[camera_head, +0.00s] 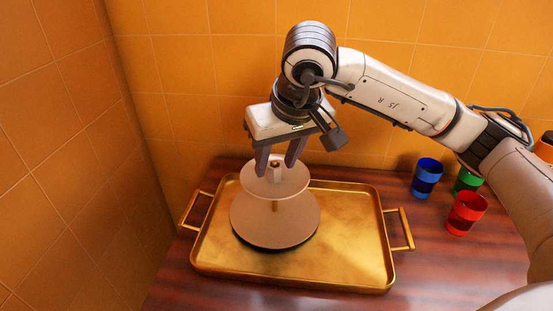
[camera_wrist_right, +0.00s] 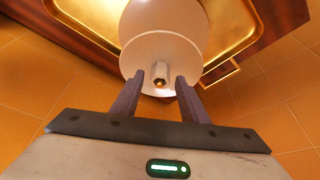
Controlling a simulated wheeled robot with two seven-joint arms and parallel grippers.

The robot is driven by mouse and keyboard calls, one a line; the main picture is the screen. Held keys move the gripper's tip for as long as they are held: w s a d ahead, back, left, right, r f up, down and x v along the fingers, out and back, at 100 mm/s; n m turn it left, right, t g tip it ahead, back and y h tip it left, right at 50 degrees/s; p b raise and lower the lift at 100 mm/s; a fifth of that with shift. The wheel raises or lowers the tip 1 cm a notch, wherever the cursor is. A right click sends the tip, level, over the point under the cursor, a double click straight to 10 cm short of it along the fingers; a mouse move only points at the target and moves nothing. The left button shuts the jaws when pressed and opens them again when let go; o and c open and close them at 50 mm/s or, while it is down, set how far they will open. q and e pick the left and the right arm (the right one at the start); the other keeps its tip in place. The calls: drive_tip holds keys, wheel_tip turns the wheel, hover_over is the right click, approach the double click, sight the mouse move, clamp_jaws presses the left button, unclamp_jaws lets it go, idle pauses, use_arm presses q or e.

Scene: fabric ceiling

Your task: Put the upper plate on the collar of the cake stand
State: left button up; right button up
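The cake stand (camera_head: 300,222) has a wide pale lower plate and stands on the golden tray. The smaller pale upper plate (camera_head: 294,187) is above it, about level, around the stand's post. A short gold piece of post shows between the plates. The upper plate also shows in the right wrist view (camera_wrist_right: 185,48), with a pale hub and a gold post tip in its middle. My right gripper (camera_head: 273,171) is open just above the upper plate. Its fingers are on either side of the hub, with gaps. The collar is hidden under the plate. My left gripper is out of view.
The golden tray (camera_head: 350,255) with two handles lies on the dark wooden table (camera_head: 435,265). Blue (camera_head: 426,176), green (camera_head: 467,181) and red (camera_head: 465,212) cups stand right of it, near my right arm. Orange tiled walls close the left and back.

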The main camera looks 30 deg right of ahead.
drive_tip(key=shift+s+r, duration=0.1)
drive_tip(key=shift+r, duration=0.45)
drive_tip(key=v, duration=1.1)
drive_tip(key=shift+p, duration=0.3)
